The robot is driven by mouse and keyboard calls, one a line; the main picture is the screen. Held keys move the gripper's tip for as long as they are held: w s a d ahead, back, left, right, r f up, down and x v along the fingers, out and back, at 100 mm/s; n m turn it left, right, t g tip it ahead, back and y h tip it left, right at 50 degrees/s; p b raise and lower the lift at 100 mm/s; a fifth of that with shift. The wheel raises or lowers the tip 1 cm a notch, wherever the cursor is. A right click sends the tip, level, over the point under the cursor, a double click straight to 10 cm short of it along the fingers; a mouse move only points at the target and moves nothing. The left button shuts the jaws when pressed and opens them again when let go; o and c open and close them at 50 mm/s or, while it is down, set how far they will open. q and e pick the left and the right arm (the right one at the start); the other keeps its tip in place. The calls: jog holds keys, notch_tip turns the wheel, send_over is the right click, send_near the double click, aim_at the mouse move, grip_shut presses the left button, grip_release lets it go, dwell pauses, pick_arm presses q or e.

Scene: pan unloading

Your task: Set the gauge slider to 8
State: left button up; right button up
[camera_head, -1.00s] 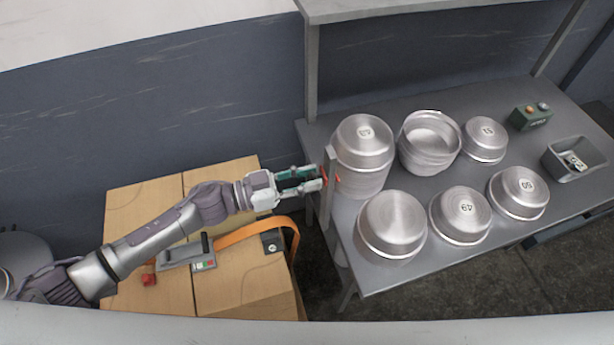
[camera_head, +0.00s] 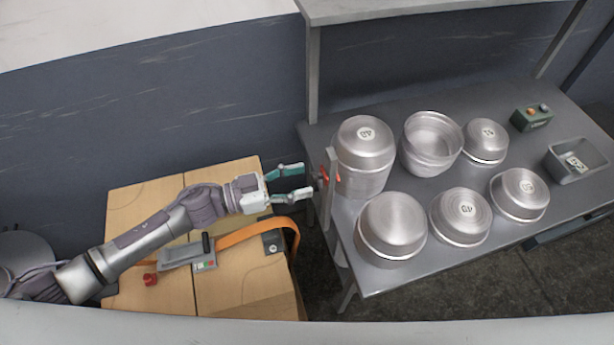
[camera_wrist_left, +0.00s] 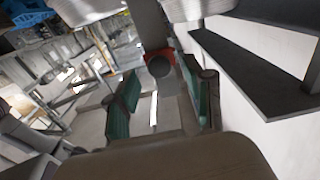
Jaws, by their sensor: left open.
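The gauge is a grey upright post (camera_head: 329,205) at the left edge of the metal table, beside a stack of pans. A red slider (camera_head: 336,178) sits on it near the upper part; its reading is too small to tell. My left gripper (camera_head: 308,179) is open, with teal pads, just left of the gauge and apart from it. In the left wrist view a dark round knob (camera_wrist_left: 160,67) with some red beside it lies ahead, beyond the open fingers. My right gripper is not in view.
Upturned numbered pans (camera_head: 391,226) and an open pot (camera_head: 431,140) fill the metal table (camera_head: 385,282). A green button box (camera_head: 531,118) and grey bin (camera_head: 580,160) stand at right. Below my left arm are wooden boxes (camera_head: 245,290) with an orange strap (camera_head: 250,233).

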pick_arm(q)
jog(key=v, duration=0.9)
jog(key=shift+s+a, duration=0.15)
jog(key=shift+a, duration=0.15)
